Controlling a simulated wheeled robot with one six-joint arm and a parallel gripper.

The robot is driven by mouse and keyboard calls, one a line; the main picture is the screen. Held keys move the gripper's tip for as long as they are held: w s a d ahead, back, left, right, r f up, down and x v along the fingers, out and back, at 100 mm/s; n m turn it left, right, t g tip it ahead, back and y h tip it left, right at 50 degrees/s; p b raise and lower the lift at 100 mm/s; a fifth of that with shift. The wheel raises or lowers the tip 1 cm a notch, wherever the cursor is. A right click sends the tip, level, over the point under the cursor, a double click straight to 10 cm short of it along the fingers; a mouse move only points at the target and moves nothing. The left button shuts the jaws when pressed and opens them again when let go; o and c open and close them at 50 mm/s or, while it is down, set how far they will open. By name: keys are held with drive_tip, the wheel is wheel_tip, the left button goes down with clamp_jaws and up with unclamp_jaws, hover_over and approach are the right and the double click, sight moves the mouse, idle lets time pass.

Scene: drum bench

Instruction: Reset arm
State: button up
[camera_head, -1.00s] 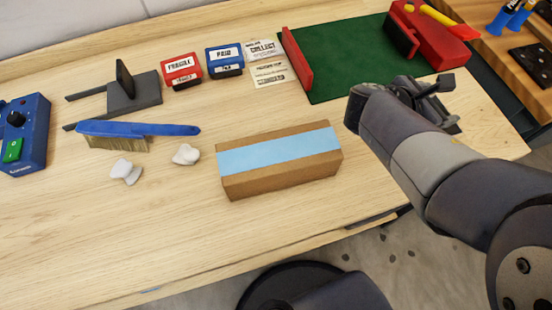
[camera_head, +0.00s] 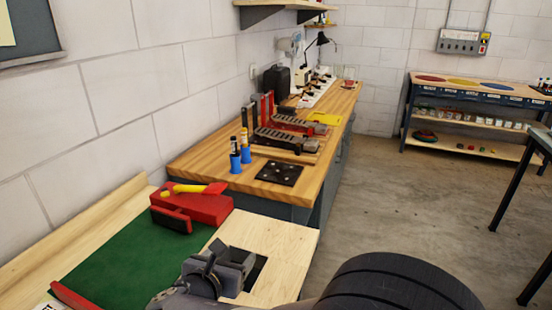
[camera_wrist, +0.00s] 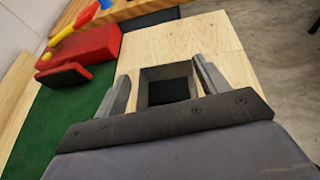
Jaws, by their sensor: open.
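My gripper (camera_head: 235,265) is over the right end of the pale wood bench (camera_head: 285,240) in the head view. In the wrist view my gripper (camera_wrist: 163,80) has its two grey fingers spread apart with nothing between them. A dark square opening or recess (camera_wrist: 168,92) in the bench top shows beyond and between the fingers. It is partly hidden behind my gripper in the head view. The cardboard box, brush and labels are outside the current views, apart from a sliver of white label at the lower left.
A green mat (camera_head: 130,260) and a red block with a yellow-handled tool (camera_head: 200,205) lie left of my gripper. A second wood bench (camera_head: 210,160) holds blue cups (camera_head: 240,160), a black plate (camera_head: 279,173) and clamps. Open floor (camera_head: 400,210) lies to the right.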

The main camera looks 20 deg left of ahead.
drive_tip(key=x, duration=0.6)
drive_tip(key=shift+r+p, duration=2.35)
drive_tip(key=shift+r, duration=0.4)
drive_tip(key=shift+f, duration=0.15)
